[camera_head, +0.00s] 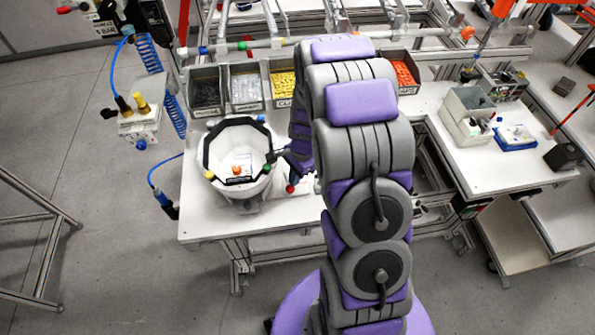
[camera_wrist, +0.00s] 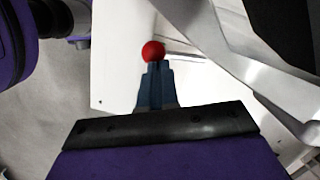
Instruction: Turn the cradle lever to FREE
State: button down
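The cradle lever's red ball knob (camera_head: 290,188) shows at the right of the white cradle (camera_head: 245,204) in the head view. A white helmet shell (camera_head: 222,168) with a black angular rim sits in the cradle. My gripper (camera_head: 301,183) is at the bench, mostly hidden behind my arm. In the wrist view my gripper (camera_wrist: 156,68) has its blue-grey fingers close together. The red knob (camera_wrist: 153,51) is right at their tips, its lower edge covered by them. It looks beyond the tips, not between them; contact is unclear.
Bins of small parts (camera_head: 283,89) line the back of the white bench (camera_head: 199,227). A blue coiled hose (camera_head: 149,54) and a hanging box (camera_head: 137,124) are at the left. A second bench (camera_head: 480,178) with trays stands at the right. The bench's front left corner is clear.

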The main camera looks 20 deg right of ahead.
jog(key=shift+a+m+p, duration=0.15)
jog(key=shift+m+p, duration=0.15)
jog(key=shift+m, duration=0.5)
